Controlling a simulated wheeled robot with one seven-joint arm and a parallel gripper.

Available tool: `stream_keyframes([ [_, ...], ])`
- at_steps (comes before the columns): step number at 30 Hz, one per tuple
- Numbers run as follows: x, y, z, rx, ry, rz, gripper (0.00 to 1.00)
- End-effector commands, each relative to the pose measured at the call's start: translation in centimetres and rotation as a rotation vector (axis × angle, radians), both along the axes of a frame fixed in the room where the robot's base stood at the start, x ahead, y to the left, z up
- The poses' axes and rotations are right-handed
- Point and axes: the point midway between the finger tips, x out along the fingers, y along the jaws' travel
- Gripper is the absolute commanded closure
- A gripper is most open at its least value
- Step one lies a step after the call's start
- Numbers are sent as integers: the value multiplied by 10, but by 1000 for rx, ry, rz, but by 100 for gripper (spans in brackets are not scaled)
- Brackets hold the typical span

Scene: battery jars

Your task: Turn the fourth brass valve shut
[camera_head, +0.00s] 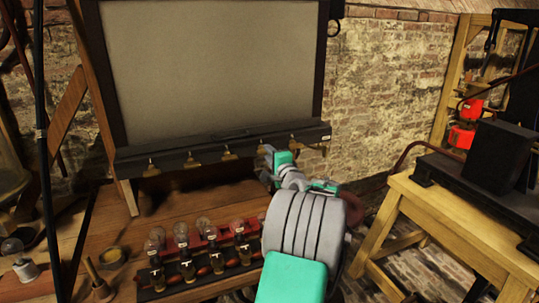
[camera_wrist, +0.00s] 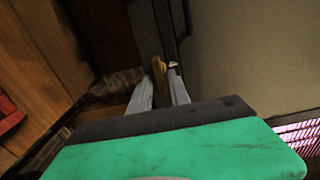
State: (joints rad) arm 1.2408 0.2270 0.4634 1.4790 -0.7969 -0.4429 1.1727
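A row of brass valves hangs under the dark ledge (camera_head: 225,146) below the large grey board. From the left, the first (camera_head: 152,169), second (camera_head: 191,160) and third (camera_head: 228,153) show clearly. The fourth valve (camera_head: 261,149) is partly hidden by my gripper (camera_head: 267,154), which is right at it. In the wrist view, my gripper (camera_wrist: 162,78) has its two pale fingers apart. A brass valve part (camera_wrist: 158,66) shows at or just beyond the fingertips. I cannot tell if the fingers touch it.
A yellow wooden table (camera_head: 450,225) with a black apparatus (camera_head: 497,155) is at the right. A brick wall (camera_head: 385,90) is behind.

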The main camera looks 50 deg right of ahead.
Motion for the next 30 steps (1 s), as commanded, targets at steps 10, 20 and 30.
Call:
stream_keyframes([
  [10, 0, 2, 1, -2, -1, 3, 68],
  [20, -50, 30, -1, -2, -1, 0, 68],
  [30, -67, 41, 1, -1, 0, 3, 68],
])
